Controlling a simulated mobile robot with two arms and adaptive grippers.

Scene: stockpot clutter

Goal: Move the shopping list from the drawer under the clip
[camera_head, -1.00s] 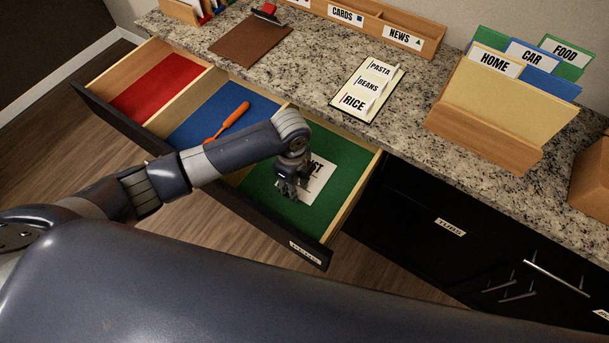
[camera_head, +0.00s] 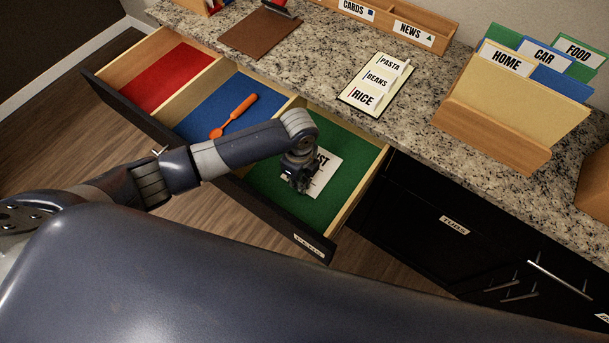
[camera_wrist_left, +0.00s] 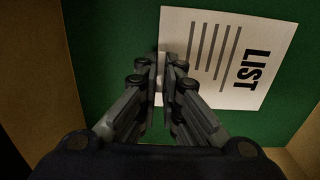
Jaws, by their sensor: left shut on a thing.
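The shopping list (camera_head: 326,169), a white sheet marked LIST, lies in the green-lined compartment of the open drawer (camera_head: 318,208). It also shows in the left wrist view (camera_wrist_left: 225,55). My left gripper (camera_head: 299,183) is down in that compartment, its fingers shut at the sheet's edge; in the left wrist view the fingertips (camera_wrist_left: 160,80) meet on that edge. The arm and gripper hide part of the list. The clip (camera_head: 277,7), dark with red, sits at the top of a brown board (camera_head: 258,32) on the counter, partly cut by the frame. My right gripper is out of view.
An orange utensil (camera_head: 233,115) lies in the blue compartment; the red compartment (camera_head: 168,78) looks empty. Wooden drawer walls surround the gripper.

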